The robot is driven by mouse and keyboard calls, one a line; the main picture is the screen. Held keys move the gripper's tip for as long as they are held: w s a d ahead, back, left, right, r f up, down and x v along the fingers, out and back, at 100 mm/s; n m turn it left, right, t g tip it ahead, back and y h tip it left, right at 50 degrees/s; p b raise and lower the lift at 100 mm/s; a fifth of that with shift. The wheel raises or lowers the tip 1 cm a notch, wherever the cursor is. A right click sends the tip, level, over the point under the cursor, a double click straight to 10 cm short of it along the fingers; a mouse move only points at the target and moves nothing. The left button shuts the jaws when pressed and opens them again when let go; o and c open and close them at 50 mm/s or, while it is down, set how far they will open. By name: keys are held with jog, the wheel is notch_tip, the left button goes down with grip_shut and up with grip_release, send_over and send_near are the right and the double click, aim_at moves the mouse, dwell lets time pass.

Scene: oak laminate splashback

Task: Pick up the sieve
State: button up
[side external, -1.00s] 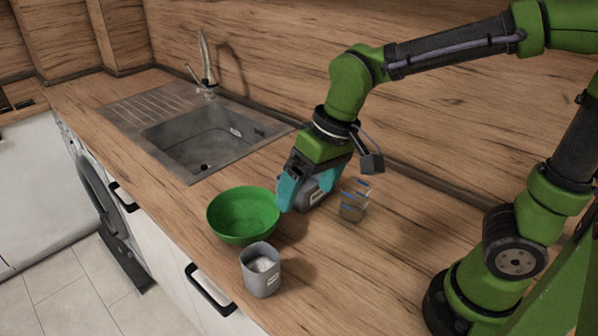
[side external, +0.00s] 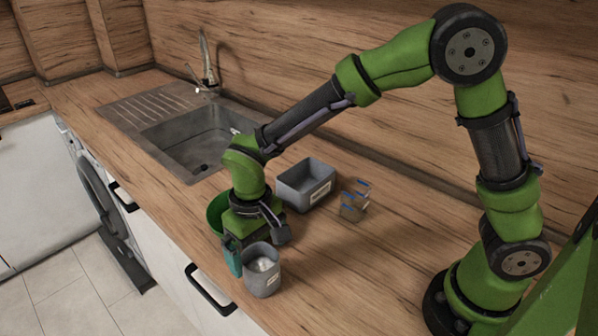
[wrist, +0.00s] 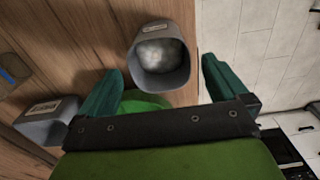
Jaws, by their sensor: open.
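No sieve can be made out for certain. A grey cup (side external: 262,278) with a label stands near the counter's front edge and has something pale and rounded inside. In the wrist view the cup (wrist: 160,60) lies ahead of the gap between my fingers, and I cannot tell whether its pale content is a sieve. My gripper (side external: 240,258) is open, pointing down just beside the cup, with no object seen held between its teal fingers. The green bowl (side external: 215,212) is behind my gripper, mostly hidden by it; part of the bowl (wrist: 146,101) shows between the fingers.
A grey rectangular bin (side external: 305,186) with a label stands behind my gripper. A small clear container with blue marks (side external: 354,201) is to its right. The sink (side external: 185,140) is at the back left. The counter right of the cup is clear.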

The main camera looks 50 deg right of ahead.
jog(key=f, duration=0.7)
jog(key=shift+s+f, duration=0.15)
jog(key=shift+s, duration=0.05)
jog(key=shift+c, duration=0.3)
jog(key=c, duration=1.1)
